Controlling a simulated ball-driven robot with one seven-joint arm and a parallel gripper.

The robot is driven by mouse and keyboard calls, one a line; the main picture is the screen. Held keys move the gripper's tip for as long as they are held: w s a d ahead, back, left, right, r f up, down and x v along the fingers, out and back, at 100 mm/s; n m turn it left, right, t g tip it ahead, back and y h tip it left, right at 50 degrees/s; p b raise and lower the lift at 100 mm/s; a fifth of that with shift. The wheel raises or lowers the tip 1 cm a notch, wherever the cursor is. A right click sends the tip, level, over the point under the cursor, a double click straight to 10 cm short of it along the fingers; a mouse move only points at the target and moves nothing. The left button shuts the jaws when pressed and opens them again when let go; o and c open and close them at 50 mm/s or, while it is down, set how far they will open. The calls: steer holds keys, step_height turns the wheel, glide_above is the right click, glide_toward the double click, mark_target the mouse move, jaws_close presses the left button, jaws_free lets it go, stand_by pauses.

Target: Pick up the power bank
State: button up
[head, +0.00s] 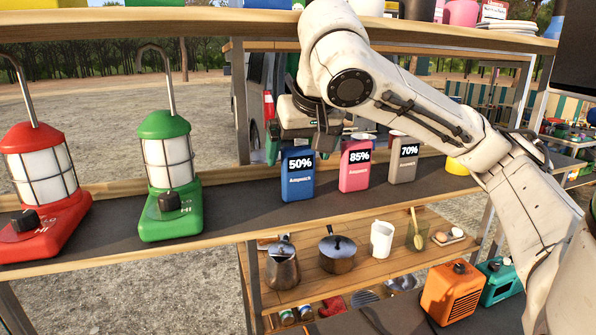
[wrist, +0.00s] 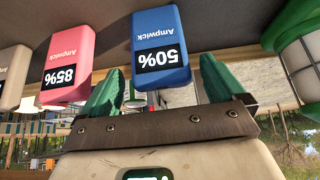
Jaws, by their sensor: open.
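Three power banks stand upright in a row on the dark shelf (head: 240,208): a blue one reading 50% (head: 299,186), a pink one reading 85% (head: 354,178) and a grey one reading 70% (head: 401,172). In the wrist view, which is upside down, my open gripper's green fingers (wrist: 160,74) lie to either side of the blue power bank (wrist: 161,28). The pink one (wrist: 69,45) is close beside the left finger. I cannot tell whether the fingers touch anything.
A green lantern (head: 165,165) and a red lantern (head: 42,180) stand on the left of the same shelf. An upper wooden shelf (head: 150,20) runs above. A lower shelf holds a metal jug (head: 282,268), a pot (head: 337,253) and a white mug (head: 382,240).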

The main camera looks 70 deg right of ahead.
mark_target(296, 160)
steer(key=shift+x, duration=1.55)
steer(key=shift+a, duration=0.1)
steer(key=c, duration=1.2)
